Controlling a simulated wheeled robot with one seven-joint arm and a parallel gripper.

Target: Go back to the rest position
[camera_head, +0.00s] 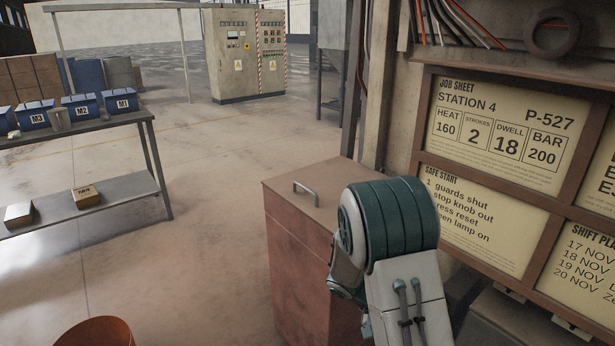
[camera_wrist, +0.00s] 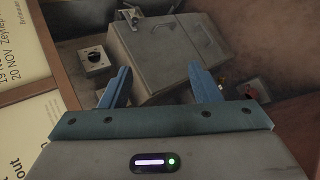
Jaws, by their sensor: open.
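My gripper (camera_wrist: 161,92) shows in the wrist view with its two blue fingers spread apart and nothing between them. Beyond the fingers is a grey box-like block (camera_wrist: 165,50) with a small latch or handle on top. In the head view my arm is folded in front of the notice board, and my gripper itself is hidden behind the arm.
A reddish-brown cabinet (camera_head: 305,255) with a handle stands close beside my arm. The job sheet board (camera_head: 500,125) is at the right. A shelf table (camera_head: 75,130) with blue bins is at the left. An orange bin (camera_head: 97,333) is at bottom left. The middle floor is clear.

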